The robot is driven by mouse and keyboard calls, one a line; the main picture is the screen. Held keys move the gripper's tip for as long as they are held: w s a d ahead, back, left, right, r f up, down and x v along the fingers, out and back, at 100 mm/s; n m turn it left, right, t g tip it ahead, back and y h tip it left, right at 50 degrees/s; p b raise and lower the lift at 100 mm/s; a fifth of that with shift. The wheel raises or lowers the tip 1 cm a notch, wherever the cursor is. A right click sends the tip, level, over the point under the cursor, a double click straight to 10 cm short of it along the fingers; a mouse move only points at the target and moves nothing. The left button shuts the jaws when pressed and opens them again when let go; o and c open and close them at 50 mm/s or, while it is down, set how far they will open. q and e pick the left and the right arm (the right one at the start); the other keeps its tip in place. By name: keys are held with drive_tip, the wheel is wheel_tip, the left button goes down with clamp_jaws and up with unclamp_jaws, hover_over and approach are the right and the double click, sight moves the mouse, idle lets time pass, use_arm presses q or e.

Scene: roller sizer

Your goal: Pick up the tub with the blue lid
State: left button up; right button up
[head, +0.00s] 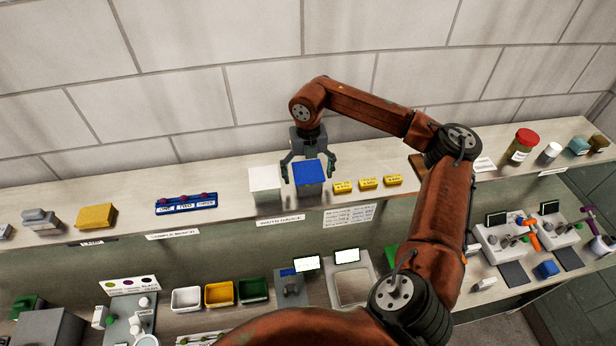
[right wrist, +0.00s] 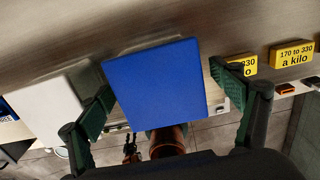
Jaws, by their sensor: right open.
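The tub with the blue lid (head: 309,172) stands upright on the upper shelf; its body is grey and its lid is flat blue. In the right wrist view the blue lid (right wrist: 155,84) fills the middle. My right gripper (head: 309,172) is open above and around the tub, one finger on each side. In the right wrist view the green finger pads of my right gripper (right wrist: 165,100) lie left and right of the lid, with a gap visible on the right; contact on the left cannot be told. My left gripper does not show.
A white tub (head: 265,182) stands close on the left of the blue-lidded one. Yellow labelled blocks (head: 368,183) lie to the right. A blue rack (head: 186,204) is farther left. The wall is close behind the shelf (head: 230,215). Trays and devices fill the lower bench.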

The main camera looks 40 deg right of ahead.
drive_tip(key=shift+f, duration=0.2)
drive_tip(key=shift+c, duration=0.3)
drive_tip(key=shift+r, duration=0.1)
drive_tip(key=c, duration=1.4)
